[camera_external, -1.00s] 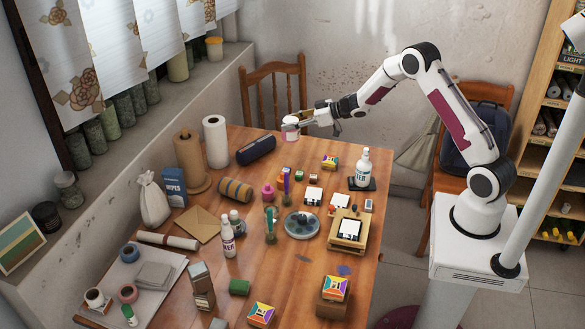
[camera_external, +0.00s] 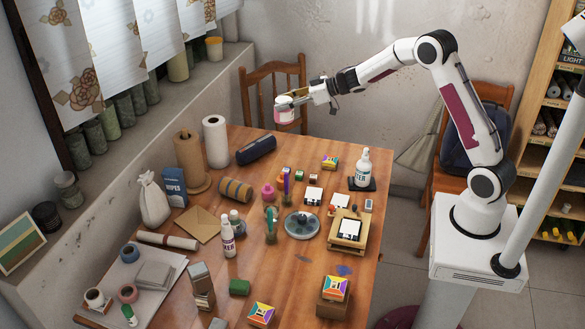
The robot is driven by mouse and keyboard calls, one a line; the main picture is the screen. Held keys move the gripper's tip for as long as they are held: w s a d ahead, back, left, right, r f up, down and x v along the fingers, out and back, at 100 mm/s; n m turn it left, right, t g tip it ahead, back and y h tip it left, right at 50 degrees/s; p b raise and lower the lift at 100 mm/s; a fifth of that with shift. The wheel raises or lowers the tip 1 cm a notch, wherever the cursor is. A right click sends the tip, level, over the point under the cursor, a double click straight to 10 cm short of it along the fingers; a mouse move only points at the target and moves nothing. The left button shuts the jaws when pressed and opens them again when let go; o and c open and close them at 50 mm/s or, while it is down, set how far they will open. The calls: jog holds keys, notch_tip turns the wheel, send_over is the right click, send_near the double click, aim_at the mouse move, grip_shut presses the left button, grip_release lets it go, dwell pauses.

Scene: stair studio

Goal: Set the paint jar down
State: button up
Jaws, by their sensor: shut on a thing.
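The paint jar (camera_external: 284,115) is a small white jar with a pinkish-red band. My gripper (camera_external: 287,104) is shut on it, at the far end of the wooden table (camera_external: 312,270). The jar looks upright and held up in the air, in front of the wooden chair's back in the picture. Its exact height above the table is hard to tell from this view. The gripper's fingers partly cover the jar's upper part.
A white bottle (camera_external: 362,168) stands at the right edge. Small blocks and jars crowd the middle. A wooden chair (camera_external: 258,84) is behind.

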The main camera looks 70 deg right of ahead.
jog(key=s+a+n+g+y, duration=0.1)
jog(key=a+n+g+y, duration=0.1)
jog(key=a, duration=1.7)
jog(key=s+a+n+g+y, duration=0.2)
jog(key=a+n+y, duration=0.3)
jog(key=a, duration=1.5)
jog(key=shift+n+y, duration=0.3)
jog(key=shift+y, duration=0.1)
jog(key=shift+o, duration=0.2)
jog(key=s+a+n+g+y, duration=0.1)
jog(key=s+a, duration=0.4)
jog(key=a, duration=0.5)
jog(key=shift+s+a+n+g+y, duration=0.2)
jog(key=shift+n+g+y, duration=0.2)
jog(key=shift+n+g, duration=0.25)
notch_tip(320, 180, down, 11)
jog(key=shift+w+d, duration=0.15)
jog(key=shift+d, duration=0.05)
notch_tip(320, 180, down, 6)
jog(key=shift+f, duration=0.15)
